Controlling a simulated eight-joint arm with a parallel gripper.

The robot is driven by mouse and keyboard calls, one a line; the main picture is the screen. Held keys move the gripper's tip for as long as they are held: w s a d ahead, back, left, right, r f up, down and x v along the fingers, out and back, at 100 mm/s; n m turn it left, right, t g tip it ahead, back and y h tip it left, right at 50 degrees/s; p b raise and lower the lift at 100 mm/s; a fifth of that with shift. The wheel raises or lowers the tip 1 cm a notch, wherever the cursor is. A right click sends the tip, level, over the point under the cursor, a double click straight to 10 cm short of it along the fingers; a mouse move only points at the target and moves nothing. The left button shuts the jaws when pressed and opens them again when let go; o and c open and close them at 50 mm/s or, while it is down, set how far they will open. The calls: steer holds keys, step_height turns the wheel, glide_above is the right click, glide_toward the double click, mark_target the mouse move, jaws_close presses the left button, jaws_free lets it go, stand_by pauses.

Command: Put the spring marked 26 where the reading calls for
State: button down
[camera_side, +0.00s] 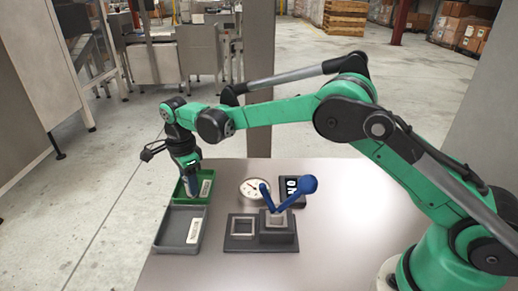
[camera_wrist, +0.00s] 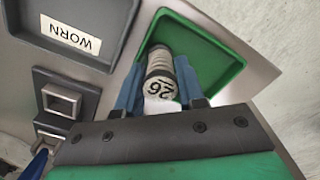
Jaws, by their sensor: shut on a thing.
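The spring marked 26 (camera_wrist: 160,75) is a coil with a pale end cap bearing the number, seen in the wrist view. My gripper (camera_side: 190,190) is shut on it with blue fingers, pointing down into the green tray (camera_wrist: 226,67). In the side view the green tray (camera_side: 207,199) is at the back left, and the fingers hide the spring. I cannot tell whether the spring touches the tray floor. The grey tray (camera_side: 165,238) is in front of the green one; its label reads WORN in the wrist view (camera_wrist: 97,52). The round dial (camera_side: 254,190) has a needle, but its reading is too small to tell.
A dark block with a low square socket (camera_side: 242,228) and a taller square socket (camera_side: 279,222) stands right of the trays. A blue lever with a ball (camera_side: 309,184) rises over it, beside a partly covered dark number display (camera_side: 292,190). The table front is clear.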

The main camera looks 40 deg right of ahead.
steer(key=c, duration=0.5)
jaws_free()
steer(key=shift+c, duration=0.2)
steer(key=s+d+r+n+t, duration=0.1)
steer(key=s+d+r+n, duration=0.15)
steer(key=r, duration=0.55)
steer(key=s+d+r+n+t, duration=0.1)
steer(key=r+n, duration=0.2)
steer(key=r, duration=0.6)
steer(key=s+d+f+n+t, duration=0.2)
steer(key=s+d+f+n, duration=0.1)
steer(key=s+n, duration=0.4)
steer(key=s+d+f+n+t, duration=0.3)
steer(key=s+n, duration=0.3)
steer(key=s, duration=0.2)
steer(key=shift+s+d+n, duration=0.35)
steer(key=shift+d, duration=0.4)
